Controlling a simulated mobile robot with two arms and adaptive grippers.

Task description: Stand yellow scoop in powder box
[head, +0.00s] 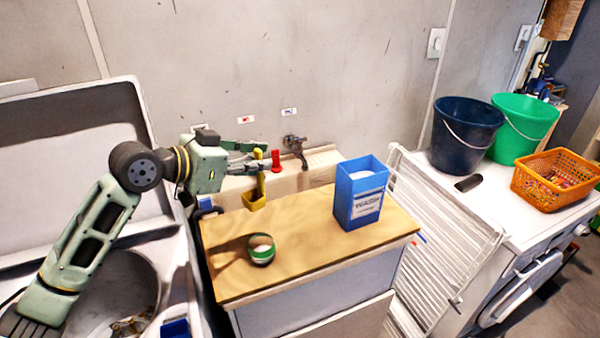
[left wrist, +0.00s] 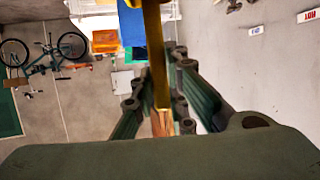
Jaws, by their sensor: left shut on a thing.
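The yellow scoop (head: 254,198) hangs upright from my left gripper (head: 264,163), its cup down, above the back left of the wooden top. My left gripper is shut on the scoop's handle; in the left wrist view the yellow handle (left wrist: 154,60) runs between the fingers (left wrist: 160,112). The powder box (head: 358,200) is blue, open at the top, with pale powder inside. It stands upright on the right part of the wooden top, apart from the scoop and to its right. My right gripper is not in view.
The wooden top (head: 310,265) also holds a green and white round item (head: 261,249) at front left. A tap (head: 294,146) and red handle (head: 276,160) are behind. A white rack (head: 440,240), dark bucket (head: 465,135), green bucket (head: 523,125) and orange basket (head: 556,180) are at right.

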